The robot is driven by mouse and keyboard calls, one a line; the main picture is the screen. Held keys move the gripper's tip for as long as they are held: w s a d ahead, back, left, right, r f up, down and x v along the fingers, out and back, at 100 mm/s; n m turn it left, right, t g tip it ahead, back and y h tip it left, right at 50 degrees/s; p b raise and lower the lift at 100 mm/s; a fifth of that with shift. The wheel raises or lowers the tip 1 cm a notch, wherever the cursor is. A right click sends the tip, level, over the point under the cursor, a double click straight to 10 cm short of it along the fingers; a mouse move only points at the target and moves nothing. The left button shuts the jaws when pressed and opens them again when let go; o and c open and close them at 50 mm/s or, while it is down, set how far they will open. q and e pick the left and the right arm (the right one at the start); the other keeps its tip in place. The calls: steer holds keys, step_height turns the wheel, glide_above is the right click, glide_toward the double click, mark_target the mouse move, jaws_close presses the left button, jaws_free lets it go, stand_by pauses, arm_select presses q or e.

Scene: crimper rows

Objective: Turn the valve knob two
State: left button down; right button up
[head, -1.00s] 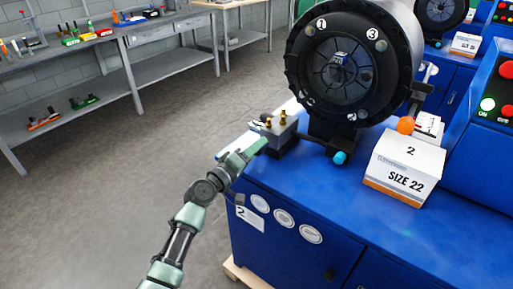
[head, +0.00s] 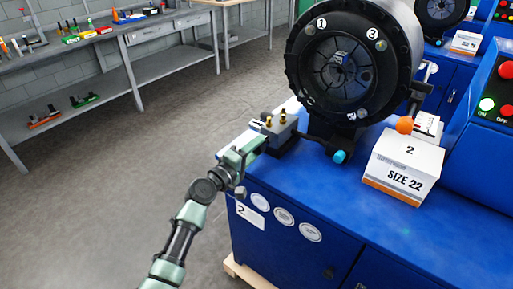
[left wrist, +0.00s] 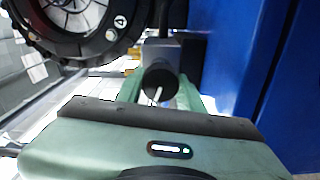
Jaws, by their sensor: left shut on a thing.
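The valve knob (left wrist: 157,84) is a dark round knob with a white mark, seen in the left wrist view between the green fingers. It sits on the front of a grey valve block (head: 281,126) with brass fittings, at the left edge of the blue crimper bench two (head: 330,190). My left gripper (head: 258,143) reaches in from the lower left and is shut on the knob; in the head view its fingers hide the knob. The gripper body also fills the lower part of the left wrist view. My right gripper is not in view.
The black crimper head (head: 345,65) stands just right of the valve block. A lever with a blue tip (head: 340,157) and a white SIZE 22 box (head: 404,165) are farther right. A grey workbench (head: 165,30) stands back left, with open floor between.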

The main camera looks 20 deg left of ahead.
arm_select(q)
steer(key=c, duration=0.9)
jaws_free()
steer(key=shift+a, duration=0.1)
steer(key=v, duration=0.7)
steer(key=shift+s+b, duration=0.4)
steer(key=shift+a, duration=0.1)
